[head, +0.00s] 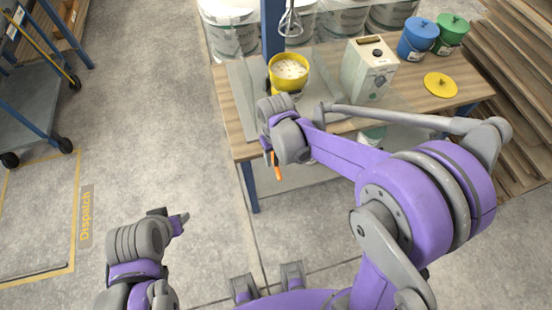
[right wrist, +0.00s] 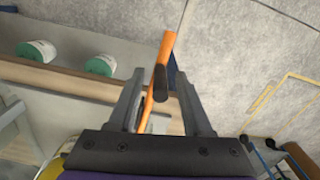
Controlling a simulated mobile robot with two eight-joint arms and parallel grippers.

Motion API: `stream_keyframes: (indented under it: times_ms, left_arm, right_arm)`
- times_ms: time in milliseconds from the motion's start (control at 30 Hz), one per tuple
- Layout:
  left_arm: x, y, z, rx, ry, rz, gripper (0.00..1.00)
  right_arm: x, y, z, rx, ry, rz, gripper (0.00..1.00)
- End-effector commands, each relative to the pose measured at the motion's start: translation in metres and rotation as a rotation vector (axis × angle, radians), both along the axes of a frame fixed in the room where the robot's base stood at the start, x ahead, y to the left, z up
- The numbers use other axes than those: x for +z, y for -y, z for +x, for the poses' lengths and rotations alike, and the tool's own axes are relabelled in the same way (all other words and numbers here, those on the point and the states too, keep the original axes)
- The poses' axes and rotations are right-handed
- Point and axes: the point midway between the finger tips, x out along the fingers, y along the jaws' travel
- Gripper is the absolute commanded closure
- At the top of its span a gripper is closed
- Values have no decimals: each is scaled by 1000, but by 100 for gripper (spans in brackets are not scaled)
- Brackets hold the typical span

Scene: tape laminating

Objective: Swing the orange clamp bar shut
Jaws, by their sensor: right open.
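The orange clamp bar (head: 278,171) shows as a short piece at the front left edge of the wooden table, just below my right gripper (head: 268,156). My right wrist and fingers hide the rest of it in the head view. In the right wrist view the orange bar (right wrist: 167,48) runs lengthwise between the two fingers of my right gripper (right wrist: 162,80), with a dark rounded piece in front of it. The fingers are apart, one on each side; I cannot tell whether either touches the bar. My left gripper (head: 174,217) is over the bare floor, away from the table; its jaw gap is unclear.
On the wooden table (head: 226,98) stand a yellow bucket (head: 288,72) with pale contents, a whisk (head: 291,22) above it, a white box (head: 368,70), blue (head: 418,40) and green (head: 452,34) buckets and a yellow lid (head: 440,85).

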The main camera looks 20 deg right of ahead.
Motion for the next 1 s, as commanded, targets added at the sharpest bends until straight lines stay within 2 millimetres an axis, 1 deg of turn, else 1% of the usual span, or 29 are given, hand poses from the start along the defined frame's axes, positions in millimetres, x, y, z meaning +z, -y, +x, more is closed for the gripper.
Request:
stream_keyframes:
  times_ms: [33,133,400,433,467,500,700,1000]
  left_arm:
    - [-1,0,0,0,0,0,50]
    - [-1,0,0,0,-1,0,50]
    - [-1,0,0,0,-1,0,50]
    - [-1,0,0,0,-1,0,50]
    - [-1,0,0,0,-1,0,50]
    - [-1,0,0,0,-1,0,50]
    - [-1,0,0,0,-1,0,50]
    - [-1,0,0,0,-1,0,50]
  right_arm:
    - [-5,0,0,0,0,0,50]
    - [-10,0,0,0,0,0,50]
    - [-12,0,0,0,0,0,50]
    - [-12,0,0,0,0,0,52]
    - [-12,0,0,0,0,0,58]
    - [-11,0,0,0,0,0,65]
    - [-11,0,0,0,0,0,100]
    - [-11,0,0,0,0,0,100]
